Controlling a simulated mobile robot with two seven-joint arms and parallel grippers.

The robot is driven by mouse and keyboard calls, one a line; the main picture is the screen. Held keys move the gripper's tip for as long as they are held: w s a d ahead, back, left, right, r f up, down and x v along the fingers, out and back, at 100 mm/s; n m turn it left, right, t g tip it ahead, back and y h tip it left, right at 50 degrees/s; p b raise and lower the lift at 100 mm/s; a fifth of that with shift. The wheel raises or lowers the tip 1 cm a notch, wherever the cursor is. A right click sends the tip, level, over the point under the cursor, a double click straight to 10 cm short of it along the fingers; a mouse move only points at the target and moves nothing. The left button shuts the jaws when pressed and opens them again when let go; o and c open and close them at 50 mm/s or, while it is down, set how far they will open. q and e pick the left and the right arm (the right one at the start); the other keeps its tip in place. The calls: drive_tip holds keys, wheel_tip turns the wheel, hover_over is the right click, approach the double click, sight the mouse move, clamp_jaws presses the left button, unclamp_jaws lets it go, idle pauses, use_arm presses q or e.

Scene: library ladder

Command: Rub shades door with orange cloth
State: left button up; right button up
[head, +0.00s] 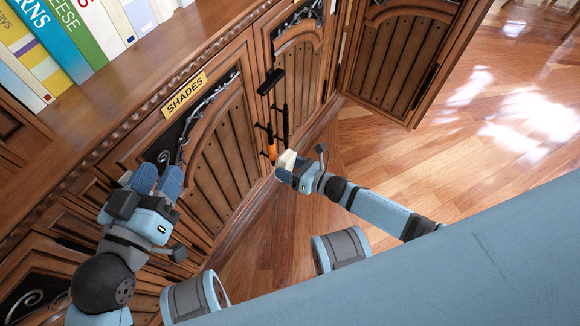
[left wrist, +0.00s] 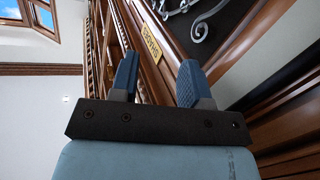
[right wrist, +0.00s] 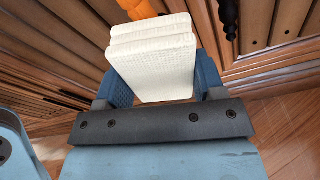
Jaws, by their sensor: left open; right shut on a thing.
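The shades door (head: 218,150) is a shut wooden cabinet door with dark scrollwork, under a yellow SHADES label (head: 184,94). The label also shows in the left wrist view (left wrist: 152,42). My right gripper (head: 287,166) is shut on a cream-white, folded, textured cloth (right wrist: 152,58), close to the door's right lower edge. I cannot tell whether the cloth touches the wood. It looks white, not orange. My left gripper (head: 158,179) is open and empty, in front of the door's left side. My left arm hides part of the cabinet.
A neighbouring door (head: 392,60) stands open at the right. Books (head: 62,38) line the shelf above. The wooden floor (head: 450,130) is clear.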

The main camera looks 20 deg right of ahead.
sight(287, 158)
drive_tip(key=shift+w+a, duration=0.25)
drive_tip(key=shift+w, duration=0.1)
idle(0.4)
drive_tip(key=shift+w+a+b, duration=0.35)
drive_tip(key=shift+w, duration=0.1)
drive_tip(key=shift+r+p, duration=1.8)
drive_tip(key=shift+r, duration=0.4)
drive_tip(key=shift+r+p, duration=1.6)
drive_tip(key=shift+r, duration=0.4)
wheel_tip(287, 158, down, 8)
drive_tip(key=b, duration=0.8)
drive_tip(key=shift+a+f, duration=0.1)
drive_tip(key=shift+f, duration=0.15)
